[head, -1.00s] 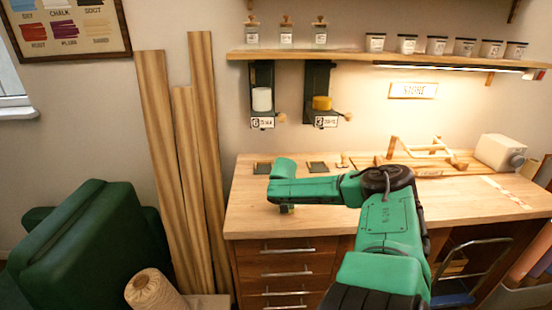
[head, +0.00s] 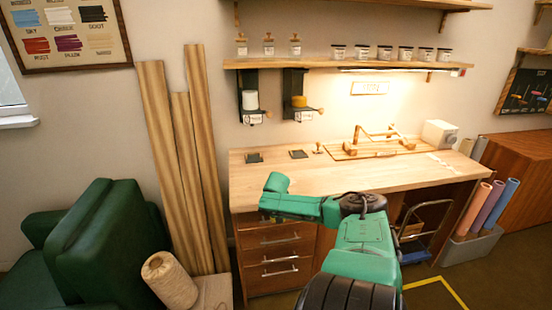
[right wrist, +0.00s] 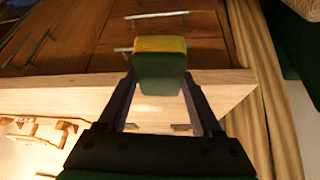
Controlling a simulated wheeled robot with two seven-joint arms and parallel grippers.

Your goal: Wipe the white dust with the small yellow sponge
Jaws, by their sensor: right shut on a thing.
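The small sponge (right wrist: 160,68), with a yellow top edge and a dark green face, is held between the two fingers of my right gripper (right wrist: 160,84) in the right wrist view. It is in front of the bench edge and drawers there. In the head view my right arm reaches in front of the bench, and its fingers and the sponge are mostly hidden. A pale streak (head: 440,161) lies on the right part of the bench top (head: 350,180); I cannot tell whether it is the white dust. My left gripper is not in view.
A wooden frame (head: 375,146) and a white box (head: 440,134) stand at the back of the bench. Two dark squares lie at its left. A green armchair (head: 100,240), twine spool (head: 170,280) and planks (head: 205,160) stand left. Rolls (head: 497,205) stand right.

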